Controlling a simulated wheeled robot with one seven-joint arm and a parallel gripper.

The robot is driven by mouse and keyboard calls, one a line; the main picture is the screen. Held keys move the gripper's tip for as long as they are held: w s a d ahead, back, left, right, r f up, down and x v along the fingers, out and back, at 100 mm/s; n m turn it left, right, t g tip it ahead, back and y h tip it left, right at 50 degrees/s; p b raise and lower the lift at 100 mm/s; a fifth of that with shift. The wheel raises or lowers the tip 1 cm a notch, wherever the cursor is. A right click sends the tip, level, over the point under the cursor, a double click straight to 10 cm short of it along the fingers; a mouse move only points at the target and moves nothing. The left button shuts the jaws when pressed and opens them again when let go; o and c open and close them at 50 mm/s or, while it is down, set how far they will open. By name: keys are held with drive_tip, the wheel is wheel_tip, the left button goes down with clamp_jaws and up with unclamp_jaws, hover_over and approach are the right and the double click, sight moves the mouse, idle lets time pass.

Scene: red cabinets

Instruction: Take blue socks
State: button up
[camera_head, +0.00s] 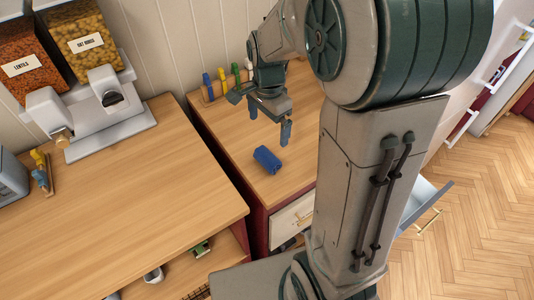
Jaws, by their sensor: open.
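A small blue rolled bundle, which looks like the blue socks (267,160), lies on the wooden top of the right-hand cabinet (227,131). My gripper (269,121) is above the same cabinet top, a little higher in the picture than the socks. Its two blue-tipped fingers are spread apart with nothing between them. The gripper is apart from the socks, and I cannot tell its exact height above the top.
Several coloured-handled items stand in a wooden rack (207,96) against the wall behind my gripper. A white dispenser (100,115) with two food bins stands on the left counter (120,190). A drawer (293,217) and open shelves are below.

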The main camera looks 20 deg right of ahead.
sight(269, 153)
wheel_tip(269, 153, down, 7)
drive_tip(key=shift+r, duration=0.1)
drive_tip(key=shift+s+d+f+p, duration=0.15)
drive_tip(key=shift+f+p, duration=0.3)
drive_tip(key=shift+f, duration=2.2)
drive_tip(key=c, duration=1.1)
